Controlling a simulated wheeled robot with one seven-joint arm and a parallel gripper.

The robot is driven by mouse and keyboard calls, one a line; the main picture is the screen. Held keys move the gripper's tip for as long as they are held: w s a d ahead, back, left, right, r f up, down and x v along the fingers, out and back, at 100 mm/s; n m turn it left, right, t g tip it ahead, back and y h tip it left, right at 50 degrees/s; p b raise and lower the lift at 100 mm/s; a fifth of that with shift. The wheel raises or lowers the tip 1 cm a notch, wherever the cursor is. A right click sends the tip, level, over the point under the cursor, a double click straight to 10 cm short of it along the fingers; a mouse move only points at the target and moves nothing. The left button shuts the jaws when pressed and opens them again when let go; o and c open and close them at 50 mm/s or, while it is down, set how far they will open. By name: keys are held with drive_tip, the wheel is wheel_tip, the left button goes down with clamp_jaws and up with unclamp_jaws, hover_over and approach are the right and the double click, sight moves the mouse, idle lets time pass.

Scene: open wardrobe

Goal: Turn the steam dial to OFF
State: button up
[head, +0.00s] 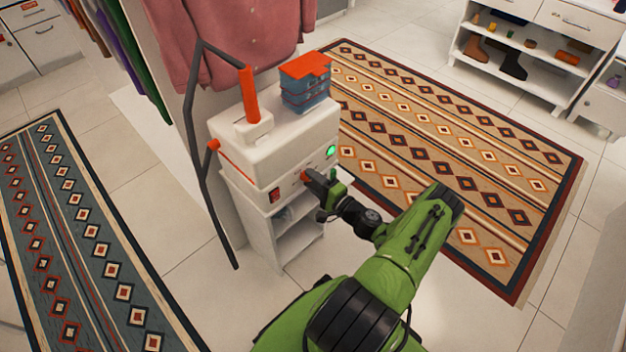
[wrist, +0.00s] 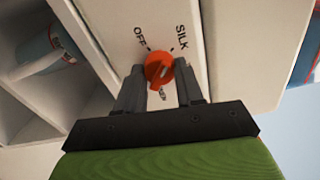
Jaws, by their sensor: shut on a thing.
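The steam dial is a small orange knob (wrist: 158,67) on the white front panel of the steamer (head: 262,150). In the wrist view, OFF is printed to its upper left and SILK to its upper right. Another label below it is partly hidden. I cannot tell clearly which label the dial points at. My gripper (wrist: 160,88) is shut on the dial, one dark finger on each side. In the head view my gripper (head: 310,179) reaches the front panel from the right and hides most of the dial.
A green light (head: 331,152) and a red switch (head: 274,195) flank the dial on the panel. A dark bent pole (head: 188,115) stands left. A pink shirt (head: 228,40) hangs behind.

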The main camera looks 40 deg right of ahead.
drive_tip(key=n+p, duration=0.2)
drive_tip(key=n, duration=0.9)
drive_tip(key=shift+n, duration=0.4)
idle(0.3)
drive_tip(key=o, duration=1)
drive_tip(key=shift+o, duration=0.2)
drive_tip(key=s+p, duration=0.3)
drive_tip(key=s, duration=1.2)
drive_tip(key=shift+s+d, duration=0.2)
drive_tip(key=shift+s, duration=0.2)
